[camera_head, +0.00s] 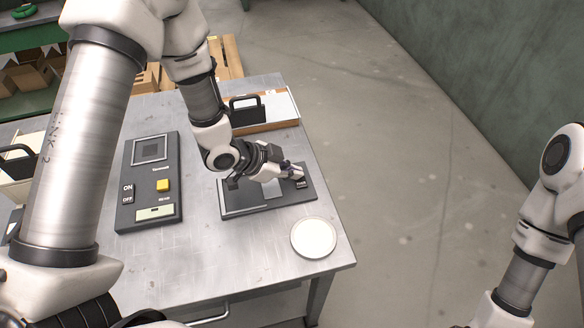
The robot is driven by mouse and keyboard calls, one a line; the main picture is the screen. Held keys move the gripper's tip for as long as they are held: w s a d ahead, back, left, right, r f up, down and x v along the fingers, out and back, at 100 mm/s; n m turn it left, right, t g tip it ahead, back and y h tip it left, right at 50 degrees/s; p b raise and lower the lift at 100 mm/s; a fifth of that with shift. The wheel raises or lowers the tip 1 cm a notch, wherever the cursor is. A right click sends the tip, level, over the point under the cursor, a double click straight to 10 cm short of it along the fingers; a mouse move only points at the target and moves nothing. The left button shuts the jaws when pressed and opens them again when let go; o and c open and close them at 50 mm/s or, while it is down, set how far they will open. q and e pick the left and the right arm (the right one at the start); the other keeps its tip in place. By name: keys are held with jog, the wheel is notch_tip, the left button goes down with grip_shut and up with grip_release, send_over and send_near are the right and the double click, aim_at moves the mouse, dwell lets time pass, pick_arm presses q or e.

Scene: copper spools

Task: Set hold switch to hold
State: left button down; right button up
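My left gripper (292,171) is over the right part of a dark flat panel (245,206) on the metal table. Its fingertips are close to a small dark labelled part (301,184) near the panel's right end. This may be the hold switch, but its lettering is too small to read and the fingers partly cover that area. I cannot tell whether the fingers touch it, or whether they are open or shut. My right arm comes in at the right edge; its gripper is out of view.
A dark control box (148,209) with a yellow button (163,185) and ON and OFF labels stands left of the panel. A round white dish (314,238) lies near the table's front right corner. A shallow tray (283,107) with a black handle is behind. Floor to the right is clear.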

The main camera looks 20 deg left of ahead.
aim_at(295, 182)
pick_arm(q)
jog(key=shift+s+d+r, duration=0.1)
jog(key=shift+s+d, duration=0.1)
jog(key=shift+s, duration=0.05)
jog(key=shift+w+r+p, duration=0.1)
jog(key=shift+r+p, duration=0.35)
notch_tip(295, 182, up, 3)
jog(key=p, duration=0.3)
jog(key=shift+d+r, duration=0.1)
jog(key=shift+r, duration=0.05)
jog(key=b+v, duration=0.1)
jog(key=v, duration=0.9)
jog(key=shift+s, duration=0.3)
pick_arm(e)
jog(key=r, duration=0.1)
jog(key=s+r, duration=0.1)
jog(key=shift+s+r, duration=0.1)
jog(key=shift+r, duration=0.2)
